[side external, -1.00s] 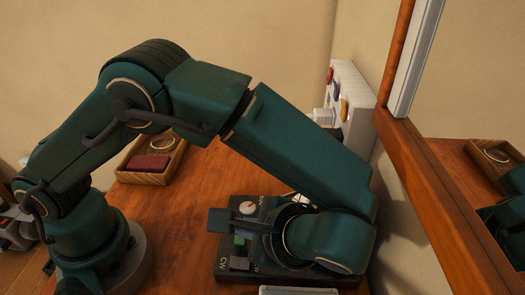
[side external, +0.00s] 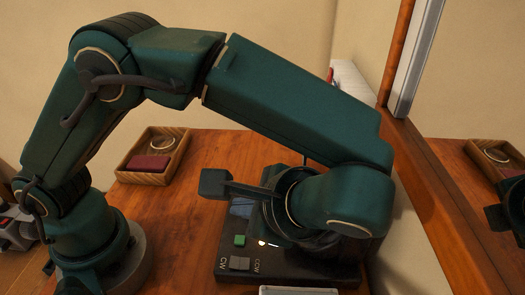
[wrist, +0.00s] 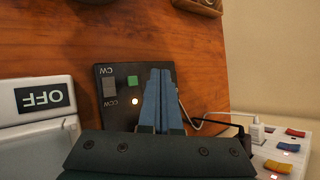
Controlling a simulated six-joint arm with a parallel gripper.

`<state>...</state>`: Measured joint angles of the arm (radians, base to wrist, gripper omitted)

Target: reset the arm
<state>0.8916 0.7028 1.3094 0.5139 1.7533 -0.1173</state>
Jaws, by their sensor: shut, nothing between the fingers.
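My gripper (wrist: 160,72) is shut and empty, its two blue-grey fingers side by side in the wrist view. The box also shows in the wrist view (wrist: 119,108), partly hidden behind the fingers. It has a green button (side external: 240,240), a grey switch (side external: 239,263) between the CW and CCW labels, and a lit lamp (wrist: 135,101). I cannot tell the exact gap between fingertips and box.
A wooden tray (side external: 178,160) with a dark red block (side external: 151,164) and a ring stands at the back. A white panel with coloured switches (wrist: 284,150) is by the wall. A white box marked OFF (wrist: 44,97) is beside the control box. A framed mirror (side external: 440,200) borders the right.

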